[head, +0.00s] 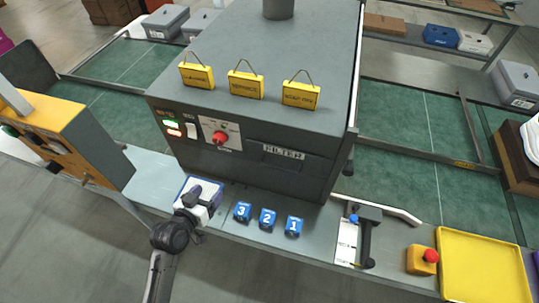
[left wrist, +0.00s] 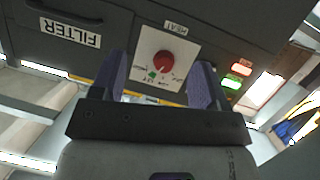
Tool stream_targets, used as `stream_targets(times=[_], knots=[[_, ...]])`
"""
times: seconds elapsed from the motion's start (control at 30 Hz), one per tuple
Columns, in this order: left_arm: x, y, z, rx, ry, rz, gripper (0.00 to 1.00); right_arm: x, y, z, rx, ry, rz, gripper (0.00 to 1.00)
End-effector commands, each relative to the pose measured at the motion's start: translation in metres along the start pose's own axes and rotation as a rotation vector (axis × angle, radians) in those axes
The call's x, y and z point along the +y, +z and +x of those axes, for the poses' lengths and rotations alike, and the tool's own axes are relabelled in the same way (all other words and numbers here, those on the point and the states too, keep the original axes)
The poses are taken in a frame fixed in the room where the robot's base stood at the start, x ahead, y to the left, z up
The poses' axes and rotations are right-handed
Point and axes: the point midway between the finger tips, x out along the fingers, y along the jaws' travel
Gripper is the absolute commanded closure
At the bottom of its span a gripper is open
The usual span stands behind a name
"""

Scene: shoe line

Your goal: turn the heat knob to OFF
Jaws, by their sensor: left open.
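The red heat knob (head: 220,138) sits on a white dial plate (head: 208,124) on the front of the grey machine. In the left wrist view the knob (left wrist: 163,62) shows between and beyond my two purple fingers, with a small green mark on the plate near it. The dial words are too small to read, so I cannot tell its setting. My left gripper (left wrist: 160,82) is open and empty, facing the panel with the knob apart from both fingers. In the head view my left gripper (head: 207,184) is below the knob, at the bench edge. My right gripper is not in view.
Lit green and red indicators (head: 171,124) and a white switch (head: 191,130) are beside the dial. A FILTER drawer (head: 283,152) is to its right. Blue numbered blocks (head: 267,219) stand on the bench. A yellow tray (head: 485,268) and red button box (head: 421,260) are at right.

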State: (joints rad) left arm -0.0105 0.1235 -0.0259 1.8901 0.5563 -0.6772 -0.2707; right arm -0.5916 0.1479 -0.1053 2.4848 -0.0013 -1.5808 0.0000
Motion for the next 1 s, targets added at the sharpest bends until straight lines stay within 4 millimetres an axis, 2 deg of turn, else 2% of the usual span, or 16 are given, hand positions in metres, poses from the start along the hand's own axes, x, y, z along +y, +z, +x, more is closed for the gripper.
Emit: stream_targets(times=[0.2,0.37,0.47,0.57,1.0], knots=[[-0.01,-0.035,-0.003,0.253,-0.054,0.052,0.32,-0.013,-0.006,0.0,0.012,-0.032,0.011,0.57],[-0.015,-0.048,-0.005,0.331,-0.094,0.113,0.32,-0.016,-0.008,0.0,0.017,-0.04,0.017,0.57],[-0.015,-0.05,0.0,0.329,-0.097,0.134,0.32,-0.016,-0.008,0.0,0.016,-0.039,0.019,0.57],[-0.015,-0.054,0.012,0.329,-0.098,0.137,0.32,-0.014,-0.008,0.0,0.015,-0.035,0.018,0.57],[-0.021,-0.08,0.087,0.327,-0.096,0.136,0.32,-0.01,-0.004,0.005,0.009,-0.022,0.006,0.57]])
